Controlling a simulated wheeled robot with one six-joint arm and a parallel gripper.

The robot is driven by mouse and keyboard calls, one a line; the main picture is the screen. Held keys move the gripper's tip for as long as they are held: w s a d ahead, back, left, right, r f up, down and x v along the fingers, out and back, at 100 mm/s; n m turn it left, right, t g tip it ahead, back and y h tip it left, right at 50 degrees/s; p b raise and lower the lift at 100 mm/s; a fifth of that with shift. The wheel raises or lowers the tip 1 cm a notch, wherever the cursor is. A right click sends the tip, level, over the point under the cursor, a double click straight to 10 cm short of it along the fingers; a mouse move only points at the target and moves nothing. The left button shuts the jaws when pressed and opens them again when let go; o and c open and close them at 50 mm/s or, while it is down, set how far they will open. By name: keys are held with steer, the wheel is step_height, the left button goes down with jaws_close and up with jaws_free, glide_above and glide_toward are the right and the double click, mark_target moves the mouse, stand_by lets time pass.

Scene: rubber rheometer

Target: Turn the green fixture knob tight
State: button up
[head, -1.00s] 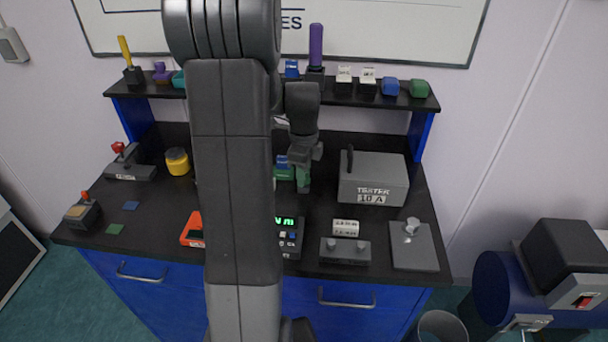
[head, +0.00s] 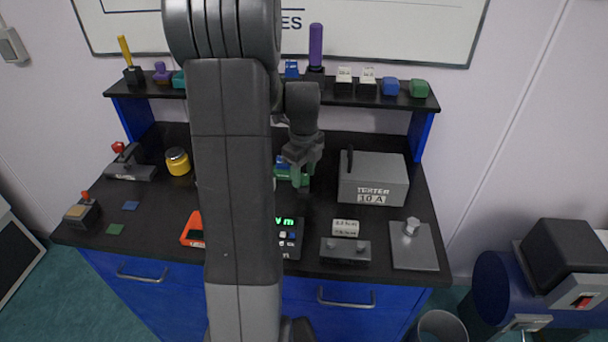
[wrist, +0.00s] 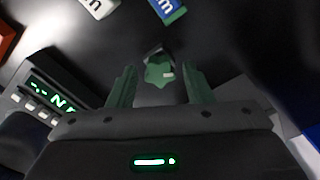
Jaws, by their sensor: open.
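The green knob (wrist: 158,74) shows in the wrist view as a small lobed shape with a pale mark on its right, beside a dark block. My gripper (wrist: 160,84) is open, with one green finger on each side of the knob and a visible gap on both sides. I cannot tell from this view how far down the fingers reach around it. In the head view my gripper (head: 302,180) points down over the middle of the bench, and the knob cannot be made out there.
A blue-and-green block (wrist: 168,10) lies beyond the knob. A device with a lit green display (wrist: 50,95) stands to the left. In the head view a grey tester box (head: 374,178) stands close to the gripper's right. An orange item (head: 192,230) lies front left.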

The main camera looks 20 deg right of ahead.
steer(key=n, duration=1.3)
steer(key=shift+n, duration=0.3)
steer(key=n, duration=0.4)
steer(key=shift+n, duration=0.3)
steer(key=shift+c, duration=0.5)
